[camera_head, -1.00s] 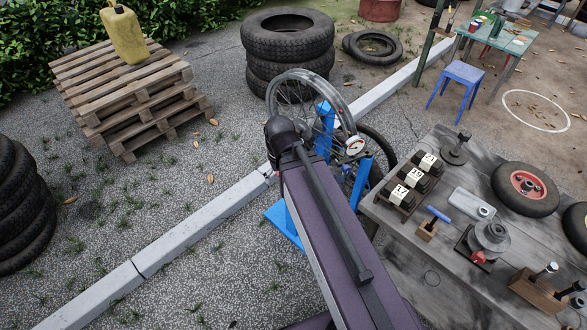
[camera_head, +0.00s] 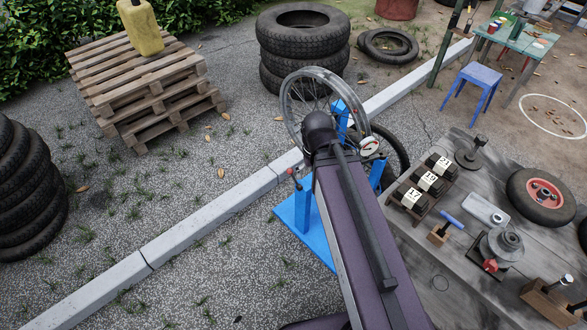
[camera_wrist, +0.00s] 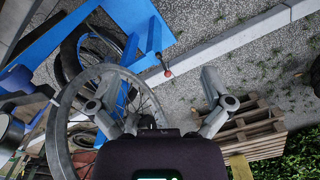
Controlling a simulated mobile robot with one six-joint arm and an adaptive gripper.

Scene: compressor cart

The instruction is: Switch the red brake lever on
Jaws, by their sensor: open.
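The red brake lever shows in the wrist view as a short dark rod with a red knob (camera_wrist: 168,73), jutting from a blue stand (camera_wrist: 140,30). In the head view its red tip (camera_head: 291,172) shows just left of my arm, beside the blue stand (camera_head: 304,205). My gripper (camera_wrist: 160,76) is open, its two fingers spread wide in the wrist view. The knob appears between the fingers there, apart from both and seemingly beyond them. In the head view my arm hides the gripper.
A spoked wheel (camera_wrist: 152,104) is mounted on the stand, close to the left finger in the wrist view. A workbench (camera_head: 465,268) with weights and tools stands at right. A pallet stack (camera_head: 150,95) and tyres stand behind. Open paving lies left of the stand.

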